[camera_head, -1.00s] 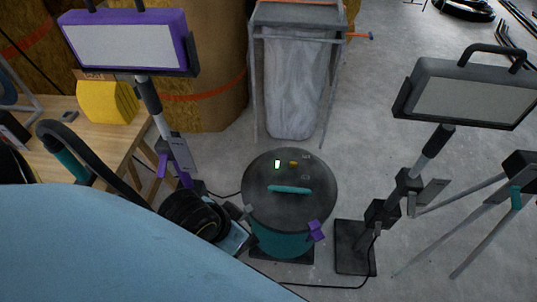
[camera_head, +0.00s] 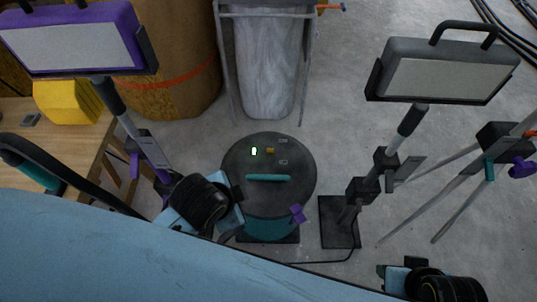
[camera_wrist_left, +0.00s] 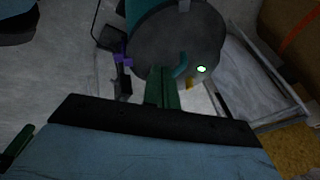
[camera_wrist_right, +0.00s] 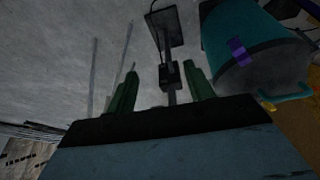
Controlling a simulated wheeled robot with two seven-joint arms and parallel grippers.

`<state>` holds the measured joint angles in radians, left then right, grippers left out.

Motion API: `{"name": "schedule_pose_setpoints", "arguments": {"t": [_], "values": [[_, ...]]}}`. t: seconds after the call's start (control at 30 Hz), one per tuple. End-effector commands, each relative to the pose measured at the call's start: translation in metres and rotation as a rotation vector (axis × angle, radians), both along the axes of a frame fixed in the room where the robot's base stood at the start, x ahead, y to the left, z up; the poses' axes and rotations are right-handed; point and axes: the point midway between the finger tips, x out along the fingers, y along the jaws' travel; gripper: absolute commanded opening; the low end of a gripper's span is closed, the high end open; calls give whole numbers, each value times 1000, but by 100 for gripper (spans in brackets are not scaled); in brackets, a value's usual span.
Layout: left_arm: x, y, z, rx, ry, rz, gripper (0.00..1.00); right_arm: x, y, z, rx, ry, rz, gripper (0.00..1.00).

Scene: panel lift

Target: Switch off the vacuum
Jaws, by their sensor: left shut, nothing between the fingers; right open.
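The vacuum (camera_head: 240,177) stands on the floor, a teal drum with a dark round lid and a teal handle (camera_head: 268,178). In the left wrist view the lit switch (camera_wrist_left: 201,69) and lid (camera_wrist_left: 160,40) lie beyond my fingertips. My left gripper (camera_head: 237,202) is at the lid's near left edge; its green fingers (camera_wrist_left: 163,72) are shut and empty. Whether they touch the vacuum, I cannot tell. My right gripper (camera_wrist_right: 162,66) is open and empty, at the lower right of the head view.
A purple lamp (camera_head: 75,40) stands left by a wooden table (camera_head: 85,135). A grey lamp (camera_head: 442,80) on a stand is right of the vacuum, with a tripod (camera_head: 455,210) beyond. A bag frame (camera_head: 265,60) stands behind. A cable (camera_head: 320,262) runs along the floor.

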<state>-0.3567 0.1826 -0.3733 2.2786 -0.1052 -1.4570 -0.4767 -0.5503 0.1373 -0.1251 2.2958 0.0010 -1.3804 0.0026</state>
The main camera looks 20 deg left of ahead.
Motion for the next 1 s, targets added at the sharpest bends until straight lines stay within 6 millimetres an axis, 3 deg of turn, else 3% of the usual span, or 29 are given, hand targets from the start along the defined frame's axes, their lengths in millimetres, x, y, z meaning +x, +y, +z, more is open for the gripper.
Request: {"name": "schedule_pose_setpoints", "arguments": {"t": [0.1, 0.2, 0.43, 0.63, 1.0], "values": [[32, -28, 1, 257, -56, -427, 0, 0, -10, -23, -23, 37, -1, 53], [54, -43, -2, 507, -88, -778, 0, -3, -19, -44, -40, 62, -3, 53], [95, -48, -8, 1035, -80, -1379, 0, -13, -37, -82, -70, 107, -8, 53], [111, -43, -10, 1256, -40, -1596, 0, -19, -45, -95, -81, 121, -10, 53], [112, -43, -11, 1278, -33, -1622, 0, -19, -45, -97, -81, 122, -10, 53]]}}
